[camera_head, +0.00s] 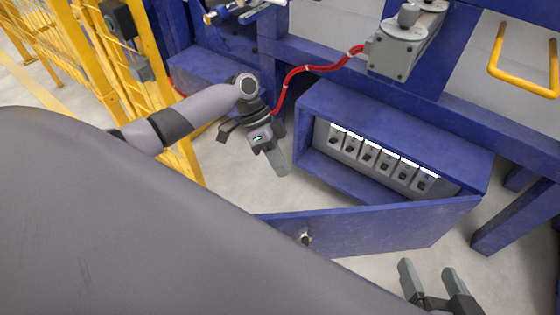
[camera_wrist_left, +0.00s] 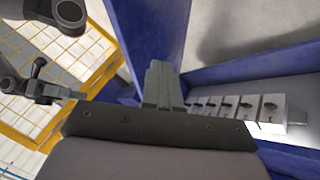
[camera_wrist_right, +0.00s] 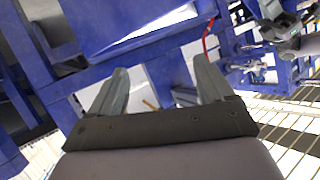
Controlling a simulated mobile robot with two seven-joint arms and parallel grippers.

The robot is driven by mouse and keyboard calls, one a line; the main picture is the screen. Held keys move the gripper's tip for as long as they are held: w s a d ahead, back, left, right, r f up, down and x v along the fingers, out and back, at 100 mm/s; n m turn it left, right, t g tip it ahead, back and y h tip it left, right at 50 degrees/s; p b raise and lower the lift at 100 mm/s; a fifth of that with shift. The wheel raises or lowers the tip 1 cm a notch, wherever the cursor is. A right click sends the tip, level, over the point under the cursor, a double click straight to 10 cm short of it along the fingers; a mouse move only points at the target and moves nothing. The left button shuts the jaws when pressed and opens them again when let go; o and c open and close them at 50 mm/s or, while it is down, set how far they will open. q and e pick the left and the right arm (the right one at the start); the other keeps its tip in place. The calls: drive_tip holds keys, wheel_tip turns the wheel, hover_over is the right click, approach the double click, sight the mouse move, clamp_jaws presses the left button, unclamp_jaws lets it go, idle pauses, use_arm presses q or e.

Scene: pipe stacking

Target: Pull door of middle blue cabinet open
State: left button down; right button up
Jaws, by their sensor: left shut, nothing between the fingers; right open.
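The blue cabinet (camera_head: 395,115) stands low in the head view, its front open. Its door (camera_head: 390,228) is swung far out towards me, joined near the cabinet's right end, with a small round knob or lock (camera_head: 305,238) near its free left end. My left gripper (camera_head: 281,166) is shut and empty, just left of the cabinet opening and apart from the door. In the left wrist view its fingers (camera_wrist_left: 163,85) are together beside the cabinet. My right gripper (camera_head: 428,272) is open and empty, in front of the door at the lower right; its spread fingers show in the right wrist view (camera_wrist_right: 160,78).
Several grey switch units (camera_head: 370,155) line the cabinet's inside. A red cable (camera_head: 310,68) runs to a grey box (camera_head: 403,50) above. A yellow fence (camera_head: 95,55) stands at the left, a yellow handle (camera_head: 520,80) at the upper right. My arm covers the lower left.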

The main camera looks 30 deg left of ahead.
use_arm(q)
drive_tip(key=s+d+f+b, duration=0.1)
drive_tip(key=s+d+f, duration=0.3)
drive_tip(key=d+f, duration=0.1)
drive_tip(key=shift+d+b, duration=0.35)
drive_tip(key=shift+d, duration=0.15)
use_arm(e)
drive_tip(key=shift+w+a+f+y, duration=0.15)
drive_tip(key=shift+a+y, duration=0.15)
drive_tip(key=shift+a, duration=0.15)
drive_tip(key=shift+w+a+f+y, duration=0.1)
drive_tip(key=shift+a+y, duration=0.2)
drive_tip(key=shift+a, duration=0.15)
use_arm(q)
drive_tip(key=shift+s, duration=0.15)
use_arm(e)
drive_tip(key=shift+r, duration=0.1)
